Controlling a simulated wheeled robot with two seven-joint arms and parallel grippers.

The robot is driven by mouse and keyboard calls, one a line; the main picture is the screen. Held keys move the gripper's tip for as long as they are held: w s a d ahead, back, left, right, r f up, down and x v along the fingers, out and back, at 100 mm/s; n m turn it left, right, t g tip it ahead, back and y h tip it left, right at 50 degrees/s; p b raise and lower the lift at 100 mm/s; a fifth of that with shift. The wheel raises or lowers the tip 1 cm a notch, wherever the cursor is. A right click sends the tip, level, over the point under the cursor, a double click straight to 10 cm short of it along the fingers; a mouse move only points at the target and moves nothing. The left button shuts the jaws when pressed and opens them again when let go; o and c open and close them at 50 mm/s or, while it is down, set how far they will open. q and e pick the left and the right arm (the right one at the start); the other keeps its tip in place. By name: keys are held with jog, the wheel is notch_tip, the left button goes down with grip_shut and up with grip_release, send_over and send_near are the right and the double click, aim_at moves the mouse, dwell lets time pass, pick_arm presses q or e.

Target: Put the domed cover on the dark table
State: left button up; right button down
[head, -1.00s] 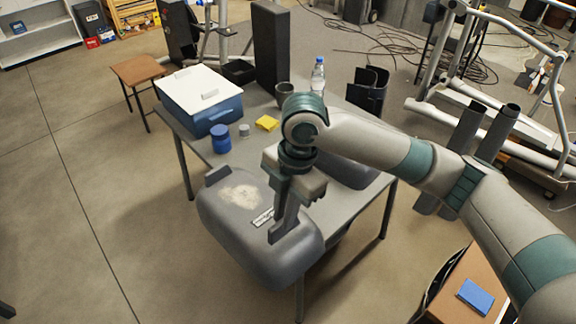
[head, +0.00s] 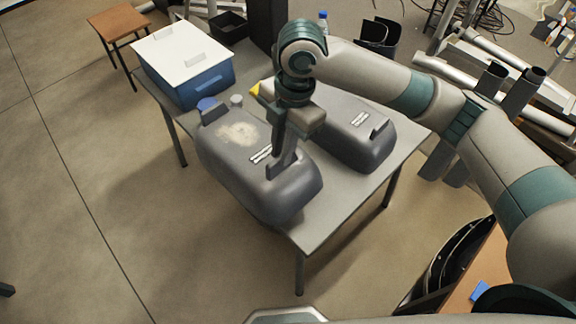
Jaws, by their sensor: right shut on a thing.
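A grey domed cover (head: 222,165) with a pale worn patch, a white label and a handle at each end hangs from my right gripper (head: 284,150). The gripper is shut on the handle at the near end. The cover is over the front left part of a grey-topped table (head: 318,232) and reaches past its left edge. I cannot tell whether it touches the top. A second grey domed cover (head: 362,147) with a similar label lies on the table to its right, partly behind my gripper. My left gripper is not in view.
A blue box with a white lid (head: 180,55) stands at the table's back left. A blue-lidded jar (head: 207,104), a small grey jar (head: 237,100) and a yellow item (head: 255,89) are close behind the held cover. A brown stool (head: 118,23) stands beyond. The table's front corner is bare.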

jog(key=shift+d+f, duration=0.1)
jog(key=shift+d, duration=0.5)
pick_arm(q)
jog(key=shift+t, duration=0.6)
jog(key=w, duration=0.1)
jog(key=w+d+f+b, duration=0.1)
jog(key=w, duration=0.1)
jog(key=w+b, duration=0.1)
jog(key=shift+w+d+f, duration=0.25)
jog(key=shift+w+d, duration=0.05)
pick_arm(e)
jog(key=s+d, duration=0.3)
jog(key=d, duration=0.6)
jog(key=s+d+t+y, duration=0.1)
jog(key=s+d, duration=0.3)
jog(key=d, duration=0.5)
jog(key=shift+s+d+t+y, duration=0.2)
jog(key=shift+d+t+y, duration=0.1)
jog(key=shift+d, duration=0.05)
